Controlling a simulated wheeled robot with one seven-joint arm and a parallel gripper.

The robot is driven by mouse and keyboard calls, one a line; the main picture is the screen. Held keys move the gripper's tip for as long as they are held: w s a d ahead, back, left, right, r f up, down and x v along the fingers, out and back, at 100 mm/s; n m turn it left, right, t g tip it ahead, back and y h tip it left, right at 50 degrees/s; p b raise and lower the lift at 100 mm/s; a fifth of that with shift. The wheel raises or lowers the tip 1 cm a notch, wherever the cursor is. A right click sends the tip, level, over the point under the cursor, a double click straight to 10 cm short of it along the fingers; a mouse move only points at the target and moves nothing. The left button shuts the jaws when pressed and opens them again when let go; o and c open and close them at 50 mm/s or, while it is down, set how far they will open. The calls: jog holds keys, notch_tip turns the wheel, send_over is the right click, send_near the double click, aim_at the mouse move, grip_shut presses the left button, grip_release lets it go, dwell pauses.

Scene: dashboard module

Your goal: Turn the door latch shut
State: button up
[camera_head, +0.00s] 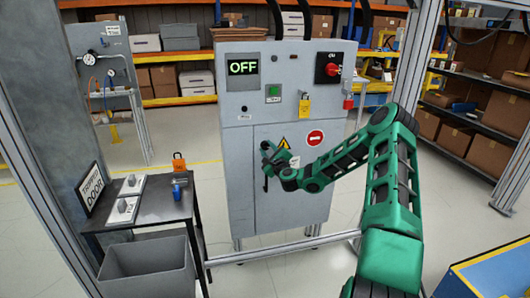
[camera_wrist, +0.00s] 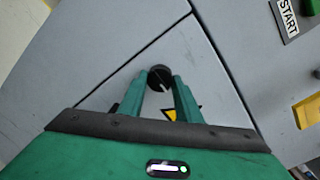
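The door latch (camera_wrist: 159,75) is a round black knob with a pale line across it, on the grey cabinet door in the wrist view. The door (camera_wrist: 195,75) shows dark seams along its edges and looks flush with the cabinet front. My gripper (camera_wrist: 160,80) is open, its two green fingers pointing at the latch, one tip on each side of it. I cannot tell whether they touch it. In the head view my gripper (camera_head: 266,158) is at the upper left of the lower door (camera_head: 290,205) and hides the latch.
A black side table (camera_head: 155,208) and a grey bin (camera_head: 150,270) stand at the left. A metal frame post rises at the right.

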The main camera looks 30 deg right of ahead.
jog(key=shift+c, duration=1.1)
jog(key=shift+a, duration=0.15)
jog(key=shift+n, duration=0.3)
jog(key=n, duration=0.4)
jog(key=shift+a, duration=0.1)
jog(key=n, duration=0.4)
jog(key=shift+n+g, duration=0.3)
jog(key=shift+g, duration=0.1)
jog(key=n, duration=0.4)
jog(key=shift+a, duration=0.15)
jog(key=shift+n+h, duration=0.4)
jog(key=shift+n, duration=1.6)
jog(key=shift+f, duration=0.1)
